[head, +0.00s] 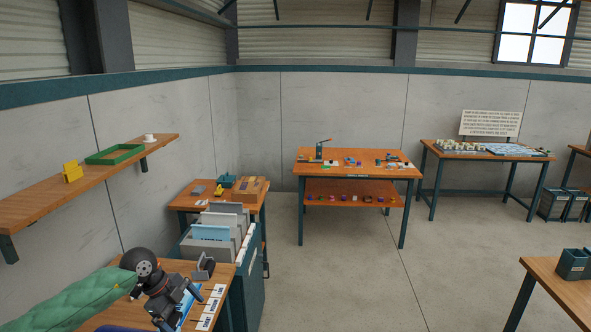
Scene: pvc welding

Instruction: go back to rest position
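A dark jointed wrist and gripper, which I take to be my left gripper (178,307), shows at the lower left, low over a wooden bench (232,294). Blue and white cards or labels lie on the bench beside and partly behind it. I see nothing clearly held, and the fingertips are too small and dark to tell whether they are open or shut. A green quilted form (75,300) comes in from the left edge up to the dark wrist. My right gripper and arm are not in view.
Grey bins with blue sheets (211,233) stand behind the bench. A wall shelf (45,197) holds a green tray (115,154). A two-level table (412,173) with small parts stands ahead. Another table (572,290) is at lower right. The floor between is clear.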

